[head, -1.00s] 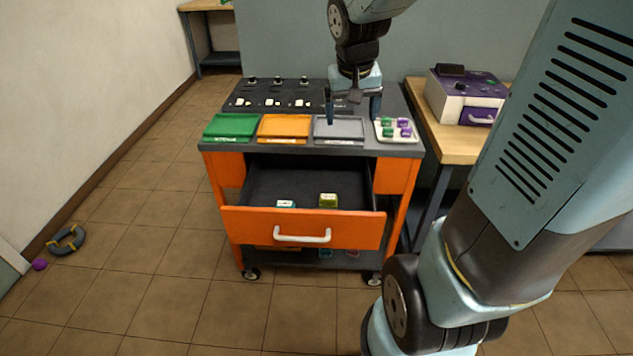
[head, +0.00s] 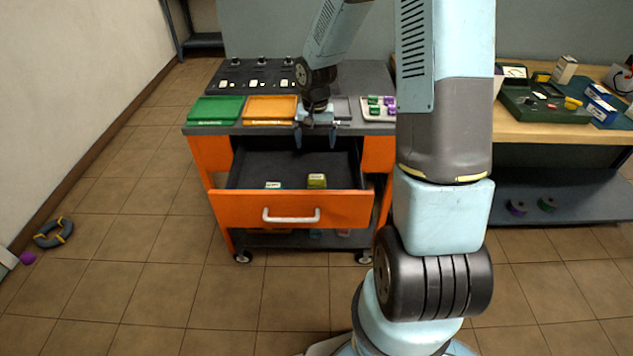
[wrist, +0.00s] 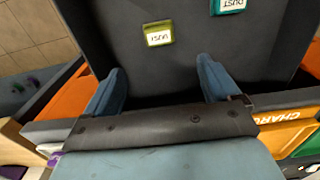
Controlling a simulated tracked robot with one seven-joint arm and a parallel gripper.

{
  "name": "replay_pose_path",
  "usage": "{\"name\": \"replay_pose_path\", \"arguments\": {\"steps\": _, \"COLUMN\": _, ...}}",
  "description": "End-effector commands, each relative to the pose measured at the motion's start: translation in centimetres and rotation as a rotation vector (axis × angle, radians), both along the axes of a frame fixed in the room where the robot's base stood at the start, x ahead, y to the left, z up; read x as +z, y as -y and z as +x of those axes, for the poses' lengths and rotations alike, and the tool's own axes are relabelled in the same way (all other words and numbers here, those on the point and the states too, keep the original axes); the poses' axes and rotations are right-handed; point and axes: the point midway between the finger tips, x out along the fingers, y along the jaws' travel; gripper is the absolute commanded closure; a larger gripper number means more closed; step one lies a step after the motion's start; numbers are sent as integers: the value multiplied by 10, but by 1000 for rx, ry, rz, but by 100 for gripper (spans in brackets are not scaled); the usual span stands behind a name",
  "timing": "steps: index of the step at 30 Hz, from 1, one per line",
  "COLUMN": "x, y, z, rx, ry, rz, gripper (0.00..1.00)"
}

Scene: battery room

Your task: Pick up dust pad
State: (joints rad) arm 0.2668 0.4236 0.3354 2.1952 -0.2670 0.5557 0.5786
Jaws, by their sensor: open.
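In the head view, a yellow-green pad (head: 317,181) lies in the open orange drawer (head: 292,209). A teal pad (head: 273,185) lies in the drawer to its left. In the wrist view, both the yellow-green pad (wrist: 158,34) and the teal pad (wrist: 228,6) carry a label that reads DUST. My gripper (head: 316,140) is open and empty, fingers pointing down, above the back part of the drawer. In the wrist view, the gripper (wrist: 160,75) has its fingers apart, with the yellow-green pad beyond them, not between them.
On the cart top are a green tray (head: 216,110), an orange tray (head: 270,108), a grey tray (head: 343,107) and a white tray (head: 370,114) of small pads. The drawer floor around the two pads is clear. A wooden workbench (head: 520,130) stands at the right.

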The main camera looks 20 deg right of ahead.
Motion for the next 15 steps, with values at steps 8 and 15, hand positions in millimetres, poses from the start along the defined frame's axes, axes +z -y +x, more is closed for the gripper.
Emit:
{"name": "replay_pose_path", "arguments": {"steps": 8, "x": -28, "y": 0, "z": 1, "rx": -4, "ry": -9, "rz": 5, "gripper": 11}}
{"name": "replay_pose_path", "arguments": {"steps": 15, "x": -67, "y": -1, "z": 0, "rx": -3, "ry": -8, "rz": 5, "gripper": 11}}
